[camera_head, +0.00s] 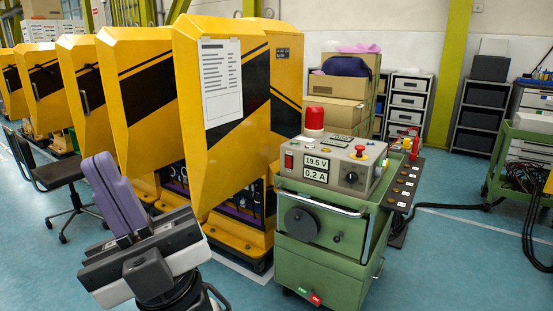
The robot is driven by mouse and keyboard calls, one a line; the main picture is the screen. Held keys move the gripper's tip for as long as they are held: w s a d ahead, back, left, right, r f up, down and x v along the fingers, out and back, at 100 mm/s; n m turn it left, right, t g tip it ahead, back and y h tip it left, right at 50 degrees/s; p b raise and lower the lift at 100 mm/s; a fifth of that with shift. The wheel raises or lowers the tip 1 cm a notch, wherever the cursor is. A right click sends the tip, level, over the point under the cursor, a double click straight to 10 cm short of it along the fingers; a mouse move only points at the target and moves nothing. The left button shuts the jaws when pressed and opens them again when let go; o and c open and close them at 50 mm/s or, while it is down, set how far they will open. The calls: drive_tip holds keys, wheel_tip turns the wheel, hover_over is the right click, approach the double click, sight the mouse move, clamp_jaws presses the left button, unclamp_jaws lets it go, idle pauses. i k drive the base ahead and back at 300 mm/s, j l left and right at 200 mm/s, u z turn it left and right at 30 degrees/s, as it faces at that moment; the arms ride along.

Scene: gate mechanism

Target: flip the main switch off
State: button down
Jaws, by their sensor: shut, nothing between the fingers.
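The main switch looks to be the small red rocker (289,161) at the left of the front face of a grey control box (345,163). The box's displays (316,176) read 19.5 V and 0.2 A. The rocker's position is too small to tell. The box stands on a green cart (305,255). My gripper (104,158) is at the lower left, with its purple-grey fingers together, pointing up and empty. It is well left of the cart, apart from the switch.
A red beacon (314,121) and a red mushroom button (359,151) are on the box. Large yellow gate housings (222,150) line the left and centre. A black chair (56,178) is at the left. Open blue floor (430,265) lies right of the cart.

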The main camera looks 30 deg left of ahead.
sight(288, 160)
drive_tip(key=i+j, duration=0.2)
drive_tip(key=j, duration=0.15)
drive_tip(key=i+j, duration=0.2)
drive_tip(key=j, duration=0.2)
drive_tip(key=i+j, duration=0.2)
drive_tip(key=j, duration=0.15)
drive_tip(key=i+j, duration=0.2)
drive_tip(key=j, duration=0.15)
drive_tip(key=i+j, duration=0.2)
drive_tip(key=j, duration=0.15)
